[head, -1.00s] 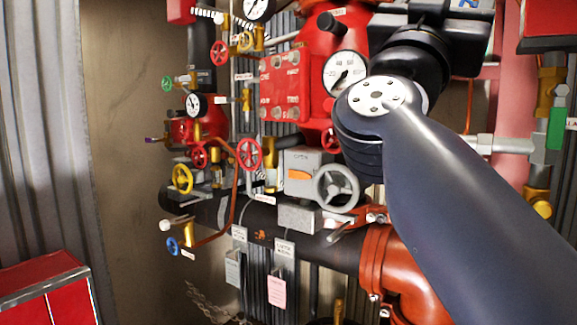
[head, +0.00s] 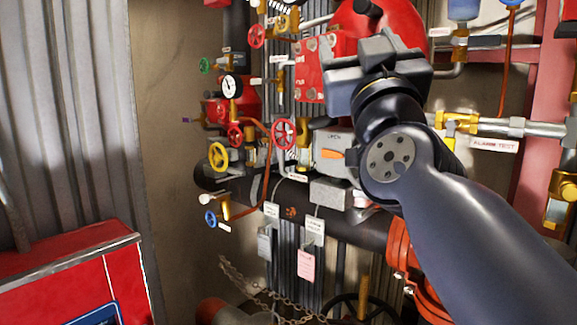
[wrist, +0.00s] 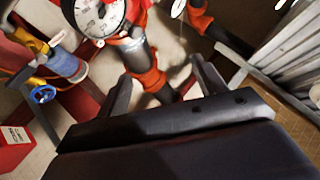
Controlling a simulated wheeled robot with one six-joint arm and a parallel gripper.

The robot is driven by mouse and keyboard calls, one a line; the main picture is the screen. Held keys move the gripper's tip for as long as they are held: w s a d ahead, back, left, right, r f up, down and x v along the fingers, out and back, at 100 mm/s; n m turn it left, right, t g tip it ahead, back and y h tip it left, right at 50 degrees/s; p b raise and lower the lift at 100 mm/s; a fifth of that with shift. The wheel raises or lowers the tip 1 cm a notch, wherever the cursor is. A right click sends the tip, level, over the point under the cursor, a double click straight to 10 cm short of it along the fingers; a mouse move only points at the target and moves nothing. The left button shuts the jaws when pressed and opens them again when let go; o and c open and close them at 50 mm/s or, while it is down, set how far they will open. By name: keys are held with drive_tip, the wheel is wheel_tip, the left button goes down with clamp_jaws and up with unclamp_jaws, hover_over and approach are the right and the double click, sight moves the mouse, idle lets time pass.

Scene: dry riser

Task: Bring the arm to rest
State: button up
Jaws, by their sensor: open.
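My gripper (head: 378,65) is raised in front of the pipework in the head view, at the end of my dark bent arm. Its fingers are hard to make out there. In the wrist view its two fingers (wrist: 163,84) stand wide apart with nothing held between them. Behind them are a red and grey pipe and a white dial gauge (wrist: 100,14). I cannot tell whether the gripper or arm touches anything.
A dark pipe (head: 340,228) runs below. A red cabinet (head: 60,275) stands at lower left. Chains hang near the floor.

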drive_tip(key=shift+w+a+f+n+g+y, duration=0.1)
drive_tip(key=shift+a+f+n+g+y, duration=0.15)
drive_tip(key=shift+a+f+y, duration=0.2)
drive_tip(key=shift+w+a+f+n+g+y, duration=0.15)
drive_tip(key=shift+a+f+g+y, duration=0.15)
drive_tip(key=shift+f, duration=0.25)
drive_tip(key=shift+d, duration=0.1)
